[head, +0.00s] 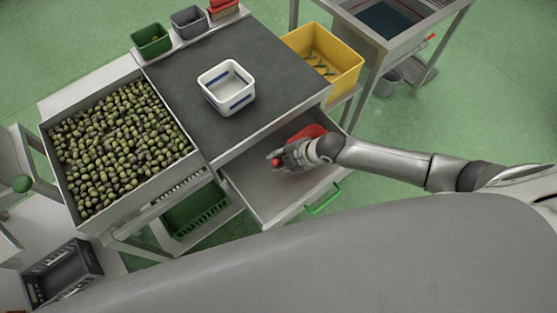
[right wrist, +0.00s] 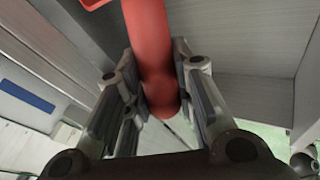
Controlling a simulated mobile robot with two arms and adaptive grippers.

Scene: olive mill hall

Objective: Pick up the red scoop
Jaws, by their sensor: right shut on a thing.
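The red scoop (head: 307,132) is in the open drawer (head: 262,190) under the dark worktop, partly hidden by my right gripper (head: 280,158). In the right wrist view the red handle of the scoop (right wrist: 150,50) runs between the two fingers of my right gripper (right wrist: 153,75), which is shut on it. The far part of the scoop is cut off at the top of that view. Whether the scoop touches the drawer floor, I cannot tell. My left gripper is not in view.
A white box with blue bands (head: 227,88) stands on the dark worktop (head: 180,85). A tray of olives (head: 55,160) is at the left, a yellow bin (head: 340,65) behind right. The drawer has a green handle (head: 323,199); its front floor is bare.

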